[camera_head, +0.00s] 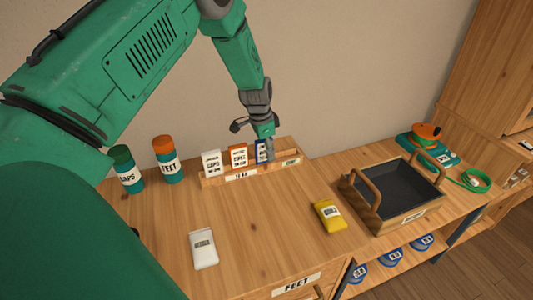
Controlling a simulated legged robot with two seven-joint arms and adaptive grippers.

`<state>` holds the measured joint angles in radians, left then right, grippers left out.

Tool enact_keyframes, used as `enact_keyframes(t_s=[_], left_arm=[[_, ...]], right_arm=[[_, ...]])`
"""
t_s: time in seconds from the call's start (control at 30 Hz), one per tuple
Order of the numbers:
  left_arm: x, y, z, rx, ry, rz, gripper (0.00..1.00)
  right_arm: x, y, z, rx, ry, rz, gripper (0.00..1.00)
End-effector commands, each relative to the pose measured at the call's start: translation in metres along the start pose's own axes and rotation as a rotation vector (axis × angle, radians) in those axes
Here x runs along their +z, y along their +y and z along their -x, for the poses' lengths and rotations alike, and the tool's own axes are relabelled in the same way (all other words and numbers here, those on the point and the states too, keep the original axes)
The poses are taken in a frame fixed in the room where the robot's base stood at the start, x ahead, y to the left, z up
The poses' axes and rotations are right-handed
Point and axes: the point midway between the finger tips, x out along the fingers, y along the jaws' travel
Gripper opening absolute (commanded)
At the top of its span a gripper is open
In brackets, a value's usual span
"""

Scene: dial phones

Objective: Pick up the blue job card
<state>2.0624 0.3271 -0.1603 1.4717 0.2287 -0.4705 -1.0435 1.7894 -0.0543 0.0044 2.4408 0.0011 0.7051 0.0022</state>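The blue job card (261,154) stands in a slot of the wooden rack (221,181) at the back of the bench, to the right of an orange card (239,156) and a white card (212,161). My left gripper (269,158) points down right at the blue card, over its right side. It partly covers the card. The fingers are small and overlap, so I cannot tell whether they are closed on the card or only beside it. My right gripper is not in view.
Two labelled bottles (127,171) (167,160) stand left of the rack. A white packet (203,249) and a yellow packet (329,215) lie in front. A dark wooden-handled tray (393,188) and a green strap (472,180) are at right. Bare bench lies between the packets.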

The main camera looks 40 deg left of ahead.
Motion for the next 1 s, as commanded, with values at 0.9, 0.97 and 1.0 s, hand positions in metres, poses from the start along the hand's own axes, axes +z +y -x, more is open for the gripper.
enact_keyframes(t_s=[0.9, 0.97, 1.0], left_arm=[[-0.005, -0.002, 0.033, -0.002, 0.005, 0.002, 0.00], [-0.007, -0.002, 0.045, -0.003, 0.006, 0.002, 0.00], [-0.008, -0.002, 0.054, -0.003, 0.006, 0.003, 0.00]], right_arm=[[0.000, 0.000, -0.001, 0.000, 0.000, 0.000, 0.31], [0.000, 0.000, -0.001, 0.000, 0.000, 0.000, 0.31], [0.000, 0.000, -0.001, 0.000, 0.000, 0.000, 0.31]])
